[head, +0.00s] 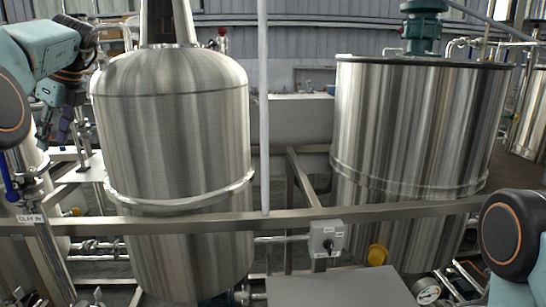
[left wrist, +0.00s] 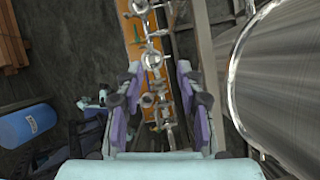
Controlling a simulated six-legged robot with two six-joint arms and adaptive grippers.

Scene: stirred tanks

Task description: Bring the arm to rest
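My left arm comes in at the upper left of the head view, bent downward. Its gripper (head: 56,124) hangs fingers down, left of the domed steel tank (head: 175,130). In the left wrist view the two purple-padded fingers of the left gripper (left wrist: 158,105) stand apart with nothing between them. Pipes and round fittings (left wrist: 152,58) show through the gap, below the fingers. Part of my right arm (head: 515,240) shows at the lower right of the head view; its gripper is out of view.
A second steel tank (head: 415,130) with a green motor (head: 423,25) stands at the right. A horizontal steel rail (head: 270,220) crosses in front of the tanks and bears a grey switch box (head: 326,239). A blue cylinder (left wrist: 25,125) lies on the floor at the left.

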